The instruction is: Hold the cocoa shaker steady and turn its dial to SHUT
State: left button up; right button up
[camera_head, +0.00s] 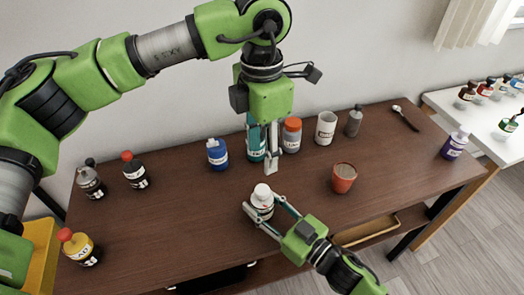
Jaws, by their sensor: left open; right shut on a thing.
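A small white shaker (262,210) with a white top and a dark label band stands upright on the brown table near its front middle. I take it for the cocoa shaker; its dial marks are too small to read. My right gripper (264,213) is shut on it from the front, one finger on each side. My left gripper (263,158) points down above and behind the shaker, open and empty, apart from its top.
An orange-capped jar (291,137), a white cup (325,129) and a grey bottle (354,122) stand at the back. A terracotta pot (343,177) is right of the shaker. A blue bottle (217,153) is left.

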jog(key=o, duration=1.3)
